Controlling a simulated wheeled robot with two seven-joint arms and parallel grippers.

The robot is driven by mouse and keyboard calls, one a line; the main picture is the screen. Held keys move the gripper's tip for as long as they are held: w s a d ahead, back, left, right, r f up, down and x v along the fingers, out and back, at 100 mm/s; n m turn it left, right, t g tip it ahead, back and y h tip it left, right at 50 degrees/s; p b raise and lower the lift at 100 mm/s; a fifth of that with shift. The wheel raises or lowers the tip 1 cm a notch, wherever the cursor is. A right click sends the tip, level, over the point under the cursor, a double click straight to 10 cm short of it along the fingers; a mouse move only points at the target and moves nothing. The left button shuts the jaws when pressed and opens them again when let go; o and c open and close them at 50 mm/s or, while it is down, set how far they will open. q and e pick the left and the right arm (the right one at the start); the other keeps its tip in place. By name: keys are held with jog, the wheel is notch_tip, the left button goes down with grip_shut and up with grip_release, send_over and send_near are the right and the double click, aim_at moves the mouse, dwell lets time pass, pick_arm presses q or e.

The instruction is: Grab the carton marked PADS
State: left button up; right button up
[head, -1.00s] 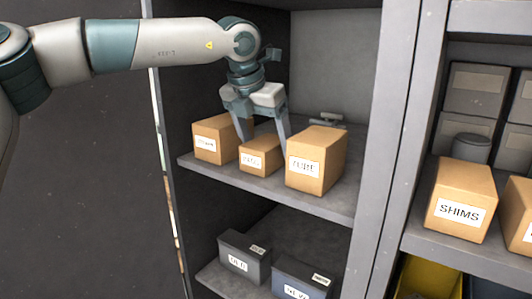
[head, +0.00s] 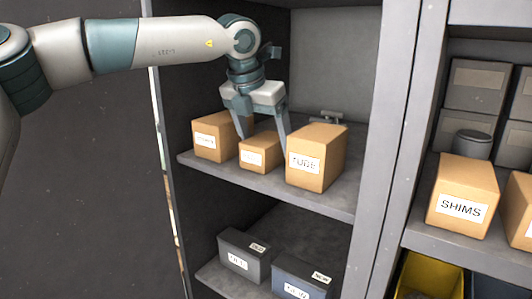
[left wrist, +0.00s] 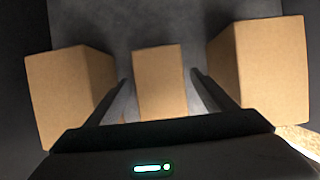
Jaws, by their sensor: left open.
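A small tan carton (head: 261,153) stands in the middle of a row of three on the upper shelf. Its white label is blurred but looks like PADS. It also shows in the left wrist view (left wrist: 160,82), between my fingers. My left gripper (head: 265,132) points down over this carton, open, with one finger on each side of it. In the left wrist view the open fingers (left wrist: 158,82) show gaps to the carton, so I see no grip. My right gripper is in neither view.
A carton with an unclear label (head: 213,138) stands close on the left, and a larger one, seemingly TUBE (head: 318,158), close on the right. The grey shelf (head: 335,198) has bare room at its right. Dark boxes (head: 245,256) sit below.

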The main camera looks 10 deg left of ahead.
pick_arm(q)
jog(key=shift+f, duration=0.1)
dwell(0.5)
jog(key=c, duration=1.3)
jog(key=shift+c, duration=0.2)
